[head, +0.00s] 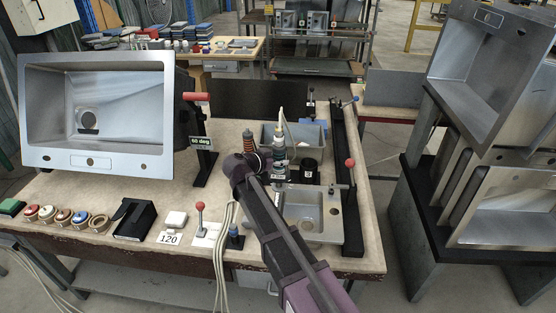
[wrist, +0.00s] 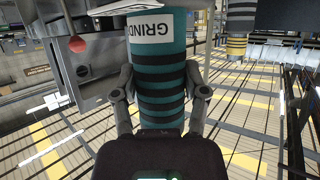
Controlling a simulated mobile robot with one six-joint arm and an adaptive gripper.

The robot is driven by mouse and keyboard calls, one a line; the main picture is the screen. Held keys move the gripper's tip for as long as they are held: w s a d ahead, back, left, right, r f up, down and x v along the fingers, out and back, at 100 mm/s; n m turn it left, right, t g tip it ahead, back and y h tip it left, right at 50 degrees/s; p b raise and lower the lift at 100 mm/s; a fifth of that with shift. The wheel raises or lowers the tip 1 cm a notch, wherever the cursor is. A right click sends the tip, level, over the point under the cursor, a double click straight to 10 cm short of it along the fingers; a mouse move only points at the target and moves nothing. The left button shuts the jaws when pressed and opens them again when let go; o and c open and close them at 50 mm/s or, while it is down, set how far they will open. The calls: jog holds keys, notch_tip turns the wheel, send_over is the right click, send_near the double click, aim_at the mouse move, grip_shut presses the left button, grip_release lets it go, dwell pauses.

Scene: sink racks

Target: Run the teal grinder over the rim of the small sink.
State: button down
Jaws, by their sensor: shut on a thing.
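The teal grinder (wrist: 160,75), with black bands and a white label, stands between the two fingers of my gripper (wrist: 161,96) in the wrist view. My gripper is shut on it. In the head view the grinder (head: 279,158) is upright behind my arm's wrist, with a cable rising from its top. The small grey sink (head: 328,212) is set at the bench's right side, partly hidden by my arm. The grinder appears over or near its far left end; I cannot tell whether it touches the rim.
A red-knobbed clamp (head: 350,163) stands at the small sink's right. A spring-topped tool (head: 250,142) and a black cup (head: 309,171) are close to the grinder. A grey bin (head: 312,136) is behind. A large tilted sink (head: 97,113) fills the left.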

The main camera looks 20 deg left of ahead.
jog(key=shift+f+b, duration=0.55)
dwell(0.9)
jog(key=shift+s, duration=0.1)
jog(key=shift+s+d+r, duration=0.15)
jog(key=shift+s+d, duration=0.1)
jog(key=shift+s, duration=0.65)
jog(key=shift+s+d, duration=0.25)
jog(key=shift+s, duration=0.55)
jog(key=shift+s+f, duration=0.2)
jog(key=shift+s+d+r, duration=0.1)
jog(key=shift+s+d, duration=0.1)
jog(key=shift+s, duration=0.7)
dwell(0.3)
